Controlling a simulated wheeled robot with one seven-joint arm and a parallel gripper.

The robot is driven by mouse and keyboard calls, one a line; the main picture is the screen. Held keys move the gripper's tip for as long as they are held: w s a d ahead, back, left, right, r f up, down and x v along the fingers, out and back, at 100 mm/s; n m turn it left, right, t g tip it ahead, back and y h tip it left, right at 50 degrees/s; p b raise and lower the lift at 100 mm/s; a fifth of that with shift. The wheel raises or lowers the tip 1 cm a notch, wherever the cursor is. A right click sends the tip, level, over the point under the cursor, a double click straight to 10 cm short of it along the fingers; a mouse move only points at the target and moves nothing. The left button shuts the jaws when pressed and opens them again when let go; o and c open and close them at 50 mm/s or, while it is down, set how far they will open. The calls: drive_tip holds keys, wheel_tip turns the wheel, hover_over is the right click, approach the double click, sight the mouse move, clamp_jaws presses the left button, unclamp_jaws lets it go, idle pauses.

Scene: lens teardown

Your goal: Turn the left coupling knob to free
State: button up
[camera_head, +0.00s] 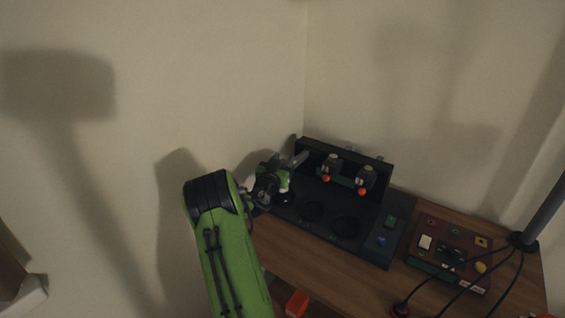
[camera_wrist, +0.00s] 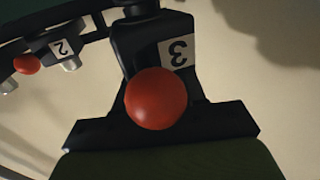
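A black dock (camera_head: 340,150) stands at the back of the wooden bench. On its front are two dark grey couplings with orange-red ball knobs, a left knob (camera_head: 326,178) and a right knob (camera_head: 362,192). In the wrist view a large red ball knob (camera_wrist: 155,98) is close below an upside-down label 3. A second red knob (camera_wrist: 27,64) is farther off beside label 2. I cannot match these to the head view. My gripper (camera_head: 298,160) is at the dock's left end, apart from both knobs in the head view. Its fingers are too small and dark to read.
A black base plate (camera_head: 290,217) with two round recesses lies before the dock. A dark red control panel (camera_head: 447,256) with buttons and cables is at right. A lamp pole (camera_head: 545,212) rises there. Walls stand close behind and left.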

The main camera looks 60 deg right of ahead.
drive_tip(key=shift+o, duration=1.1)
drive_tip(key=s+a+b, duration=0.2)
drive_tip(key=a+b, duration=0.2)
drive_tip(key=a, duration=1.1)
drive_tip(key=shift+a, duration=0.35)
